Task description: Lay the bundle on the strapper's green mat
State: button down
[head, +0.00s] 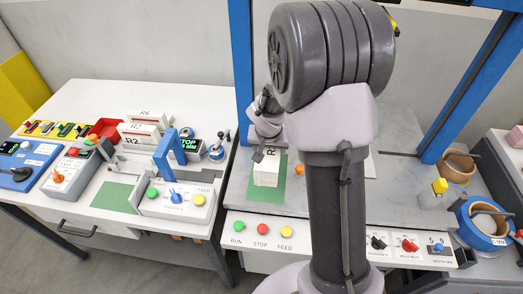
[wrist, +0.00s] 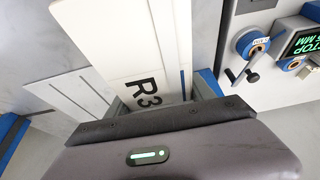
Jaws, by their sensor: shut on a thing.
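The bundle (head: 266,171) is a white block. In the wrist view the bundle (wrist: 140,62) shows the marking R3 on the part nearest my jaws. My gripper (head: 262,154) is shut on its end, and my gripper (wrist: 155,122) spans the lower part of the wrist view. In the head view the bundle appears over the strapper's green mat (head: 297,190), with green showing around it. I cannot tell whether its underside touches the mat. My arm hides part of the mat and the machine bed to the right.
Blue strapper posts (head: 243,60) rise behind and beside the bed. RUN, STOP and FEED buttons (head: 261,229) line the front panel.

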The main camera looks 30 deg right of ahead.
aim_at(268, 154)
jog(key=shift+b, duration=0.35)
notch_tip(268, 154, down, 8)
jog(key=b, duration=0.8)
jog(key=shift+r+b, duration=0.15)
jog(key=shift+b, duration=0.15)
jog(key=shift+f+b, duration=0.6)
jog(key=shift+b, duration=0.1)
jog(key=shift+c, duration=1.4)
grip_release()
jog(key=shift+a, duration=0.1)
jog(key=p+v, duration=0.6)
jog(key=v, duration=1.1)
jog(key=shift+s+a+r+p, duration=0.1)
jog(key=shift+s+r+p, duration=0.05)
jog(key=shift+p, duration=0.25)
jog(key=s+a+r+n+t+y, duration=0.1)
jog(key=s+a+r+y, duration=0.1)
jog(key=s+a+r, duration=0.3)
jog(key=s+a+r+n+t+y, duration=0.1)
jog(key=s+a+r, duration=0.4)
jog(key=s+a, duration=0.5)
jog(key=s+y, duration=0.1)
jog(key=s, duration=0.2)
jog(key=shift+s, duration=0.35)
